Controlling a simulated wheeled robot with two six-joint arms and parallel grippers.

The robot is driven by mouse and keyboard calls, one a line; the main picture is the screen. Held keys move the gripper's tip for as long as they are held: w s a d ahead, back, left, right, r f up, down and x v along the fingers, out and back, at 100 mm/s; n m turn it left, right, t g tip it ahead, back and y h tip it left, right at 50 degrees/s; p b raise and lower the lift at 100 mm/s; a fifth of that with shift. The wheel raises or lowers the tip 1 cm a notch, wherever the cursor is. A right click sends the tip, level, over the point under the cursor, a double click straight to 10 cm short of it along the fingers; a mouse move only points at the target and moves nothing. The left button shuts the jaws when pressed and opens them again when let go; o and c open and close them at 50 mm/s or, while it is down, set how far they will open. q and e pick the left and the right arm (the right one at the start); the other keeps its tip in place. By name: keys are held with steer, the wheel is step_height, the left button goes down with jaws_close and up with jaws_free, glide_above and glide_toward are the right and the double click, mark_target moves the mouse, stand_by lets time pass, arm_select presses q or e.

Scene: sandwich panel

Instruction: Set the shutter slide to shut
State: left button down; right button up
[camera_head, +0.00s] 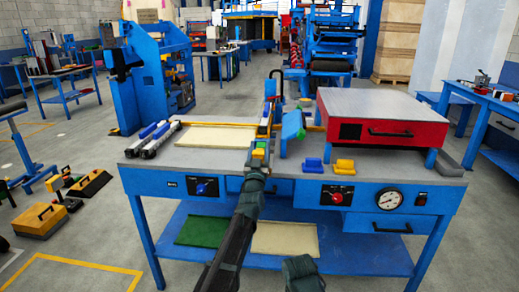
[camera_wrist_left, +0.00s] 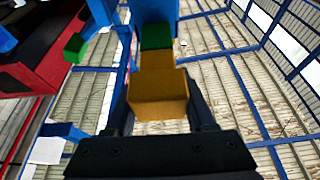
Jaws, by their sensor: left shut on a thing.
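A yellow block (camera_head: 258,153), which looks like the handle of the shutter slide, is on the blue upright fixture (camera_head: 270,92) at the middle of the bench. My left gripper (camera_head: 257,160) is shut on it. In the left wrist view the yellow block (camera_wrist_left: 158,95) fills the space between the two dark fingers, with a green patch (camera_wrist_left: 156,38) and blue metal beyond it. The slide's travel and end marks are too small to tell. A dark part of my right arm shows at the bottom of the head view, but its gripper does not.
A red press with a grey top (camera_head: 385,108) stands right of the fixture. A blue tilted piece with a green edge (camera_head: 292,124) is close beside the gripper. Two rollers (camera_head: 155,138) and a cream sheet (camera_head: 215,136) lie left.

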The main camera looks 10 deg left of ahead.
arm_select(q)
steer(key=w, duration=0.5)
steer(key=shift+w, duration=0.35)
steer(key=shift+s+r, duration=0.1)
steer(key=shift+c, duration=1.2)
jaws_free()
